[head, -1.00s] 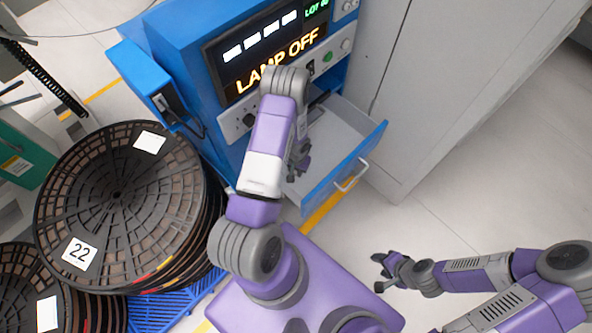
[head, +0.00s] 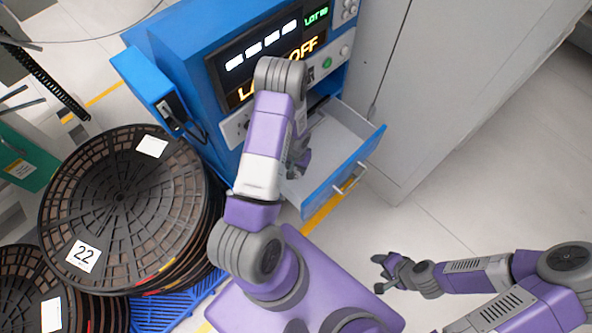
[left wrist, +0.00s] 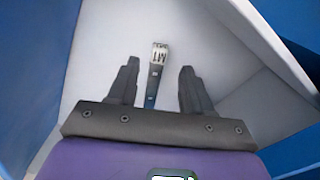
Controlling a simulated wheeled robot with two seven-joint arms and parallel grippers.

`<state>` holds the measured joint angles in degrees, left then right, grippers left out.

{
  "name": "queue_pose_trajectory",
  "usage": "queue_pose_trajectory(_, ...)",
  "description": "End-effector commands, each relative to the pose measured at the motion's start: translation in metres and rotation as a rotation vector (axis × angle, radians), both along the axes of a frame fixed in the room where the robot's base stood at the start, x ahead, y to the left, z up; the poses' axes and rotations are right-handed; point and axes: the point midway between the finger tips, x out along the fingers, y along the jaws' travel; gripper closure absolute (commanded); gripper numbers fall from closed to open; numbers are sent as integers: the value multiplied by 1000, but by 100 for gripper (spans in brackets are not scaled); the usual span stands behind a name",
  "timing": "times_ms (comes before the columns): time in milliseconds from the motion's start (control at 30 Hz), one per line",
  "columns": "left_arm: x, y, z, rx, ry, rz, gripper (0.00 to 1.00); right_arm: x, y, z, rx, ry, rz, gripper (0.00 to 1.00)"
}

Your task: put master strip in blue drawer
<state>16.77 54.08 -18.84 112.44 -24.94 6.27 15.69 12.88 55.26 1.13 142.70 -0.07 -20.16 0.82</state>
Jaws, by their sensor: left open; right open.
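The blue drawer (head: 345,172) is pulled out of the blue station, with a blue front, a silver handle and a pale inside. A dark strip with a white lettered label, apparently the master strip (left wrist: 156,72), lies inside the drawer in the left wrist view. My left gripper (head: 298,163) is over the drawer. In the left wrist view its open fingers (left wrist: 156,85) stand apart on either side of the strip, not visibly touching it. In the head view I cannot make out the strip; my left arm hides part of the drawer. My right gripper (head: 380,273) is open and empty over the floor.
The blue station (head: 180,50) has a lit display (head: 270,60) behind my left arm. A grey cabinet (head: 430,80) stands close to the drawer's right. Stacked dark reels (head: 120,200) fill the left, on a blue pallet (head: 170,308). The floor at right is clear.

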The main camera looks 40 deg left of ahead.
Motion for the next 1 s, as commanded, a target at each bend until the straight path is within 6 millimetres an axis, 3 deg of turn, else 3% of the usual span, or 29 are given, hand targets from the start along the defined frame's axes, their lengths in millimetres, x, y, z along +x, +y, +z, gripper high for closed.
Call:
queue_pose_trajectory(33,0,0,17,1,-3,1,50,0,0,8,0,0,0,50)
queue_pose_trajectory(100,1,0,31,1,-3,2,50,0,0,13,0,0,0,50)
queue_pose_trajectory(333,0,0,60,0,-1,1,50,0,0,22,0,0,0,50)
queue_pose_trajectory(1000,0,0,64,0,1,1,50,0,0,22,0,0,0,50)
